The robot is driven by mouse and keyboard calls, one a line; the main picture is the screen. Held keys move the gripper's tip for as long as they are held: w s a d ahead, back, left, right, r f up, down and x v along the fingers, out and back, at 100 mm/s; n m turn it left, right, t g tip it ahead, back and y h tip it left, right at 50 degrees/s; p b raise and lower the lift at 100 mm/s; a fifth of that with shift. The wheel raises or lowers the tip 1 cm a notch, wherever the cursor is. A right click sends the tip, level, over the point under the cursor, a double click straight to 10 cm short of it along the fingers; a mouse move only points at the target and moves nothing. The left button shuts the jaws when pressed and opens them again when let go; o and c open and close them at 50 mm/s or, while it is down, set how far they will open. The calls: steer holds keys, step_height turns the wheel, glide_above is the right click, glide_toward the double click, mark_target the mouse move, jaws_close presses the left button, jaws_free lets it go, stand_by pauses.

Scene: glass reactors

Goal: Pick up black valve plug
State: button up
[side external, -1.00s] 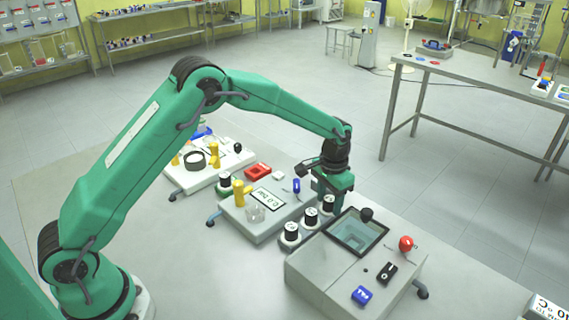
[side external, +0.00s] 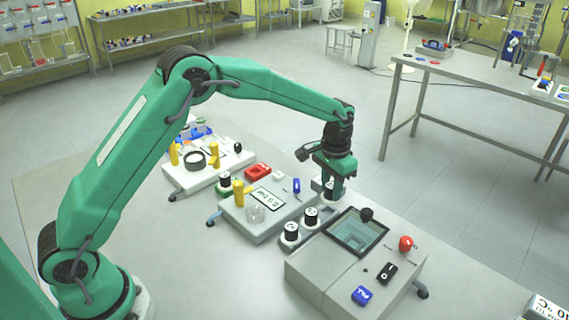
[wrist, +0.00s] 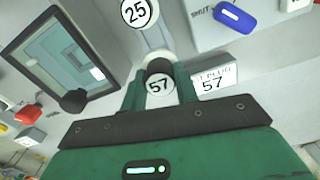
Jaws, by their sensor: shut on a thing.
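The black valve plug (wrist: 159,82) has a white top marked 57 and sits between the two fingers of my gripper (wrist: 160,92) in the wrist view. My gripper is shut on it. In the side view my gripper (side external: 332,190) points down at the back end of the row of plugs, and the held plug is partly hidden by the fingers. A white label block (wrist: 213,82) reading "PLUG 57" lies just right of the fingers. Another plug (wrist: 137,12), marked 25, is further off; two black plugs (side external: 310,216) (side external: 291,231) stand in their seats in the side view.
A grey box with a square glass-lidded window (side external: 357,233) stands right of the plugs, with a black knob (side external: 366,214) on its corner and a red knob (side external: 405,243) beyond. A blue switch (side external: 296,186) and a display panel (side external: 268,198) are to the left.

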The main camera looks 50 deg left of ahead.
steer(key=s+d+r, duration=0.2)
steer(key=d, duration=0.1)
steer(key=s+d+r, duration=0.2)
steer(key=s, duration=0.1)
steer(key=s+d+r, duration=0.2)
steer(key=d, duration=0.1)
steer(key=shift+s+d+r, duration=0.25)
steer(key=shift+d, duration=0.05)
steer(key=shift+a, duration=0.15)
steer(key=s+a+n, duration=0.3)
steer(key=s+a, duration=0.1)
steer(key=a, duration=0.5)
steer(key=s+a+n, duration=0.3)
steer(key=s+a, duration=0.1)
steer(key=a, duration=0.6)
steer(key=shift+s+f, duration=0.2)
steer(key=shift+s, duration=0.05)
steer(key=shift+f, duration=0.2)
steer(key=shift+f, duration=1.8)
steer(key=shift+f, duration=1.6)
stand_by(0.4)
